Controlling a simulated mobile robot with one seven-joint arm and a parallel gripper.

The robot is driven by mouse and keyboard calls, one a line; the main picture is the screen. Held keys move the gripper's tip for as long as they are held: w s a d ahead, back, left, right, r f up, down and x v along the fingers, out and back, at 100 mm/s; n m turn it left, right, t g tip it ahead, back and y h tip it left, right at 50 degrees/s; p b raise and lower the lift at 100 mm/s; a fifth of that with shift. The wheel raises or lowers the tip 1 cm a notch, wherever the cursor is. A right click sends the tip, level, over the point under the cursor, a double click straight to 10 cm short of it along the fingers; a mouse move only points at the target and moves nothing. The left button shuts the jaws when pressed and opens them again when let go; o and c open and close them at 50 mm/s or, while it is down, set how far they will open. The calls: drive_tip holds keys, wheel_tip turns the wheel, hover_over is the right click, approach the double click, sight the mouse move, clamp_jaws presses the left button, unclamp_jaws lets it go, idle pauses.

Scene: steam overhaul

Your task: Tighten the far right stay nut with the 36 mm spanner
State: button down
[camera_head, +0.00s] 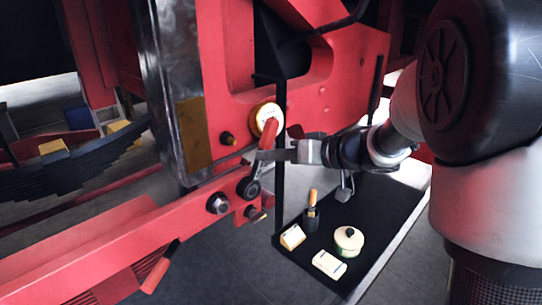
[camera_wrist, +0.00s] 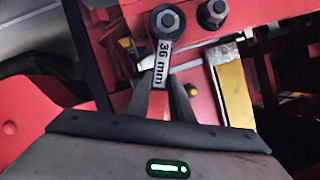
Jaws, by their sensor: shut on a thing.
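The 36 mm spanner (camera_head: 257,174) has a steel shank and a red handle, and slants up from its ring end. In the wrist view the shank of the spanner (camera_wrist: 163,57) reads "36 mm". My gripper (camera_head: 264,156) is shut on the spanner near its red handle; the fingertips (camera_wrist: 166,106) also show in the wrist view. The ring surrounds a dark stay nut (camera_head: 248,188), the right one of two on the red beam. I cannot tell how deeply it sits. The other nut (camera_head: 218,203) is bare, to the left; it is the bare nut (camera_wrist: 212,12) in the wrist view.
A round white-and-yellow disc (camera_head: 264,112) is behind the spanner handle. A black bench (camera_head: 315,236) at lower right bears a round tin (camera_head: 348,242), a white box (camera_head: 329,264), a small block (camera_head: 292,237) and a pot with a wooden-handled tool (camera_head: 311,215). Red frame parts stand close around my gripper.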

drive_tip(key=shift+w+d+f+m, duration=0.3)
drive_tip(key=shift+w+d+m, duration=0.1)
drive_tip(key=shift+m, duration=0.2)
drive_tip(key=shift+w+d+f+m+g+y, duration=0.35)
drive_tip(key=shift+w+m+g+y, duration=0.05)
drive_tip(key=shift+w+m+y, duration=0.1)
drive_tip(key=shift+w+d+f+m+y, duration=0.25)
drive_tip(key=shift+w+f+m+y, duration=0.05)
drive_tip(key=shift+f+m, duration=0.2)
idle(0.3)
